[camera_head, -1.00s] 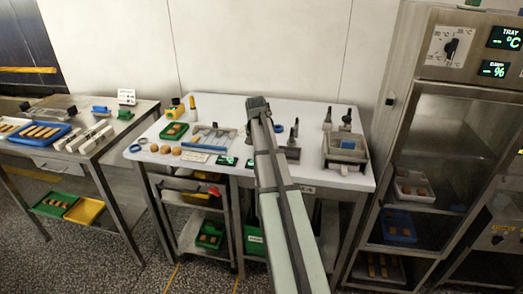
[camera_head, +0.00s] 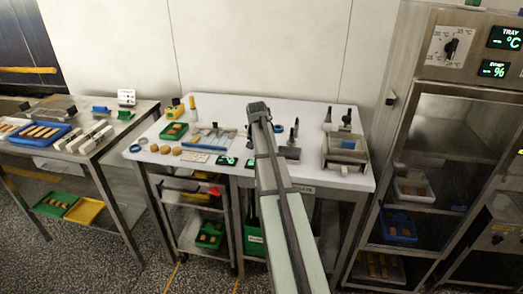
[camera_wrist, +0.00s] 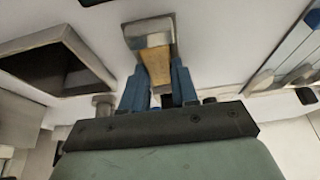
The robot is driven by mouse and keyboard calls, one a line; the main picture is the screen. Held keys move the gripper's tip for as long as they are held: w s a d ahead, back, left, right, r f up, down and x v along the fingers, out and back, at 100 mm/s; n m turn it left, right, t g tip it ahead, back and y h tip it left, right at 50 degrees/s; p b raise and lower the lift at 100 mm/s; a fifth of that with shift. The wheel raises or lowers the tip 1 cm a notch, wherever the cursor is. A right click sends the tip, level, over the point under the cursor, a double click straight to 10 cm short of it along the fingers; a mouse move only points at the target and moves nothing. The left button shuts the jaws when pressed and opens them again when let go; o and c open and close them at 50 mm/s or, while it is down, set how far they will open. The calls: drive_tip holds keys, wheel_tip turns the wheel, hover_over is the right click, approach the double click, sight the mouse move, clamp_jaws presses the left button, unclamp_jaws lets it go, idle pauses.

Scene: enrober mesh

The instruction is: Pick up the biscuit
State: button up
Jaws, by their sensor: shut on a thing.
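In the wrist view the biscuit (camera_wrist: 156,66) is a tan, narrow bar. My gripper (camera_wrist: 158,84) has its two blue fingers on either side of it and is shut on it. The biscuit's far end is at a small grey metal piece (camera_wrist: 148,27); I cannot tell whether it touches it or rests in it. In the head view my arm reaches over the white worktable (camera_head: 225,108), and its end hides the fingers and the biscuit.
A dark-mouthed metal box (camera_wrist: 52,62) stands left of the fingers in the wrist view. On the worktable are a green tray (camera_head: 174,131), several round brown pieces (camera_head: 165,149) and a grey bin (camera_head: 346,149). A steel cabinet (camera_head: 425,155) stands at the right.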

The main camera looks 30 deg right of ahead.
wheel_tip(320, 180, up, 8)
drive_tip(key=r+n+t+y, duration=0.1)
drive_tip(key=r+n+y, duration=0.15)
drive_tip(key=n, duration=0.65)
hover_over(220, 143)
drive_tip(key=s, duration=0.2)
drive_tip(key=shift+y, duration=0.35)
drive_tip(key=shift+w+a+f, duration=0.1)
drive_tip(key=shift+w+f, duration=0.05)
drive_tip(key=shift+f, duration=2.4)
drive_tip(key=shift+w+f, duration=0.1)
drive_tip(key=shift+f, duration=2.45)
drive_tip(key=shift+f, duration=0.1)
